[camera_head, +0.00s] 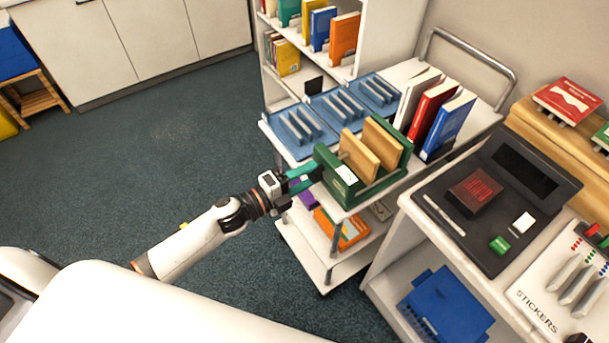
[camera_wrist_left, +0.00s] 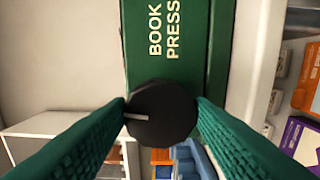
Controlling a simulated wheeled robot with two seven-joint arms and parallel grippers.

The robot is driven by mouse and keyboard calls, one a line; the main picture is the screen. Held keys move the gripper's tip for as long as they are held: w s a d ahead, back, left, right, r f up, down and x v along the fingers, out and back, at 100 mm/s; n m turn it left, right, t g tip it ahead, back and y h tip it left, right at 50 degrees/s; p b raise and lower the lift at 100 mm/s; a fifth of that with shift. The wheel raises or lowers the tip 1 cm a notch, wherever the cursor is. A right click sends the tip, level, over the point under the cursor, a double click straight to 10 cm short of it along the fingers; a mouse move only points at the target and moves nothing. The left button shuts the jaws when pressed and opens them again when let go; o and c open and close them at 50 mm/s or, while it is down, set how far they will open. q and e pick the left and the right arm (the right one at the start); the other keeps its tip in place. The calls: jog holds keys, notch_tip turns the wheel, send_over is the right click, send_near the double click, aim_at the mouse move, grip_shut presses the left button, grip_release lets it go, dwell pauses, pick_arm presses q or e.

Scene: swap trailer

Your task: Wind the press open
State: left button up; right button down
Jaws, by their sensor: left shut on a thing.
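The green book press (camera_head: 343,183) stands at the near corner of the cart's top shelf, with two tan wooden boards (camera_head: 360,155) upright in it and a gap between them. My left gripper (camera_head: 312,172) reaches the press's near end. In the left wrist view the green end plate reads "BOOK PRESS" (camera_wrist_left: 165,40), and a black round knob (camera_wrist_left: 162,114) with a pale mark pointing left sits below the lettering. The two green fingers of my left gripper (camera_wrist_left: 162,108) are shut on the knob's sides. My right gripper is not in view.
The cart's top (camera_head: 405,72) also carries blue slotted trays (camera_head: 300,125) and upright books (camera_head: 432,108). A counter (camera_head: 420,205) with a dark scanner panel (camera_head: 500,190) stands close on the right. Open floor (camera_head: 150,140) lies to the left.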

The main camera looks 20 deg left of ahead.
pick_arm(q)
jog(key=o, duration=1)
jog(key=shift+d, duration=0.15)
jog(key=shift+b+v, duration=1.05)
jog(key=shift+v, duration=5)
jog(key=shift+w+f, duration=0.1)
